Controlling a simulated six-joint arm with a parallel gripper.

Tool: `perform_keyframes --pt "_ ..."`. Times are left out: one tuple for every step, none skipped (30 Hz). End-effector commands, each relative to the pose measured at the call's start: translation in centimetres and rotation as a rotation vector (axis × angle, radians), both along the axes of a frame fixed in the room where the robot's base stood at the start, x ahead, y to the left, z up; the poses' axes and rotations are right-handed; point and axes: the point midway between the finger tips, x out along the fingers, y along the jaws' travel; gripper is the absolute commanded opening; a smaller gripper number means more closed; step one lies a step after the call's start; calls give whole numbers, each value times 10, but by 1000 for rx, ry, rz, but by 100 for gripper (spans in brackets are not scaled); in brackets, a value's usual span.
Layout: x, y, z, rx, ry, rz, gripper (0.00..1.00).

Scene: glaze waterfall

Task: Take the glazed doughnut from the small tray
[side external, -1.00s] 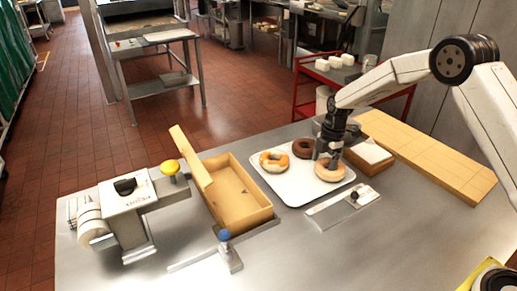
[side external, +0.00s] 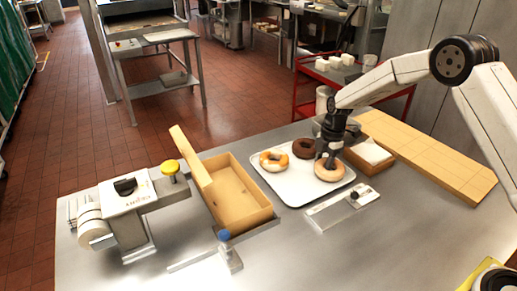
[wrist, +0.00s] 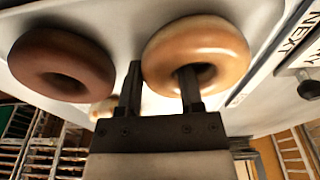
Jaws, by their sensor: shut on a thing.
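The glazed doughnut (side external: 328,174), plain and shiny tan, lies at the right of the white tray (side external: 297,192). My gripper (side external: 327,162) points down at it and is shut on one side of its ring. In the wrist view my gripper (wrist: 160,80) has one finger in the hole of the glazed doughnut (wrist: 218,42) and the other against its outer side. No clear gap shows between doughnut and tray.
A chocolate doughnut (side external: 303,146) and a partly white-iced doughnut (side external: 272,162) share the tray. An open cardboard box (side external: 243,210) stands left of it, a wooden box with white paper (side external: 369,155) to its right. A metal plate with a knob (side external: 343,207) lies in front.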

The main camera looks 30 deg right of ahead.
Motion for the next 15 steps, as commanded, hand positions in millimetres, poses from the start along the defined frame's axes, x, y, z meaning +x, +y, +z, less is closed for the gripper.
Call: perform_keyframes --pt "0 0 0 0 0 0 0" --pt "0 0 0 0 0 0 0" --pt "0 0 1 0 0 0 0" --pt "0 0 2 0 0 0 0" --pt "0 0 3 0 0 0 0" --pt "0 0 4 0 0 0 0" --pt "0 0 6 0 0 0 0" --pt "0 0 8 0 -1 0 0" --pt "0 0 10 0 -1 0 0" --pt "0 0 13 0 -1 0 0" --pt "0 0 16 0 -2 0 0" --pt "1 0 21 0 -2 0 0" --pt "0 0 24 1 -2 0 0" --pt "0 0 28 1 -2 0 0" --pt "0 0 34 1 -2 0 0"
